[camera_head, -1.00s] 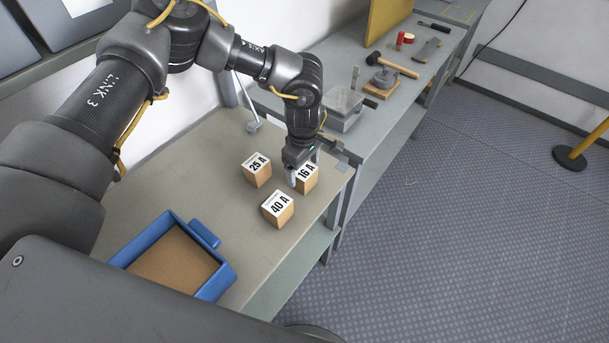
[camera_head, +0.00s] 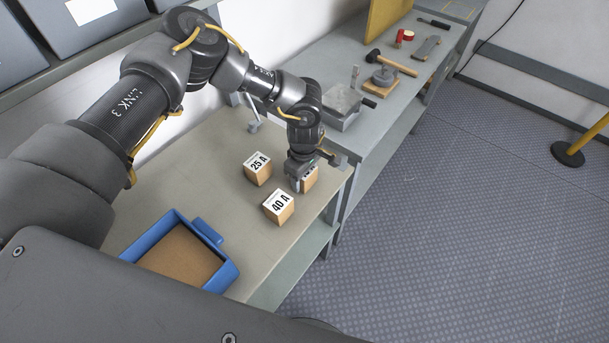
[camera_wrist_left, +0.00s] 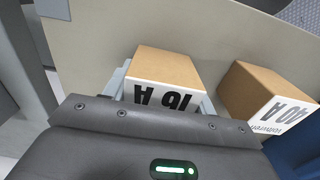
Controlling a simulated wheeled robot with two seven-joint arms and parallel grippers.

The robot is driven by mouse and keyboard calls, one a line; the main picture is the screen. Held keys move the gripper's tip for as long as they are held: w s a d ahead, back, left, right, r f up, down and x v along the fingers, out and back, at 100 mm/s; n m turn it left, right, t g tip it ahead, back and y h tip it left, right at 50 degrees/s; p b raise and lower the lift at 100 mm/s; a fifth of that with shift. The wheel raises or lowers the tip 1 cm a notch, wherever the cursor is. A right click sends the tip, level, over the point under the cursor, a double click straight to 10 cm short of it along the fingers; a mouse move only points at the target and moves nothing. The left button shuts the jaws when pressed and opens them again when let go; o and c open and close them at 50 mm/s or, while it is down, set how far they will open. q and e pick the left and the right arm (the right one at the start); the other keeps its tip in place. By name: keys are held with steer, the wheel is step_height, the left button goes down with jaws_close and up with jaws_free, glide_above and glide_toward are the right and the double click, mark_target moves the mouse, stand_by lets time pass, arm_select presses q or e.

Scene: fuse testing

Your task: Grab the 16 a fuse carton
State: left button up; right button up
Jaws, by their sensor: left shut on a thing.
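The 16 A fuse carton (camera_head: 309,181) is a small brown box with a white label, at the right side of the table. My left gripper (camera_head: 304,178) is over it from above and shut on it, hiding most of its label in the head view. In the left wrist view the 16 A carton (camera_wrist_left: 165,70) sits between the fingers, its label facing the gripper. The 40 A carton (camera_head: 278,208) stands close by, nearer the camera, and also shows in the left wrist view (camera_wrist_left: 262,92). The 25 A carton (camera_head: 257,169) is to the left. My right gripper is not in view.
A blue tray (camera_head: 227,276) with a brown bottom lies at the table's near left. The grey table (camera_head: 190,190) is clear between tray and cartons. A bench behind holds a metal block (camera_head: 341,102), a hammer (camera_head: 392,62) and red tape (camera_head: 405,36).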

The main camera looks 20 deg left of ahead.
arm_select(q)
steer(key=shift+r, duration=0.45)
step_height(320, 180, up, 2)
steer(key=shift+s+r+b, duration=0.15)
steer(key=shift+r+b, duration=0.1)
steer(key=shift+b, duration=0.4)
steer(key=s+d+r+b, duration=0.1)
steer(key=s+r+b, duration=0.4)
steer(key=s+r, duration=0.4)
steer(key=s, duration=0.4)
steer(key=shift+s+r, duration=0.25)
steer(key=shift+r, duration=0.05)
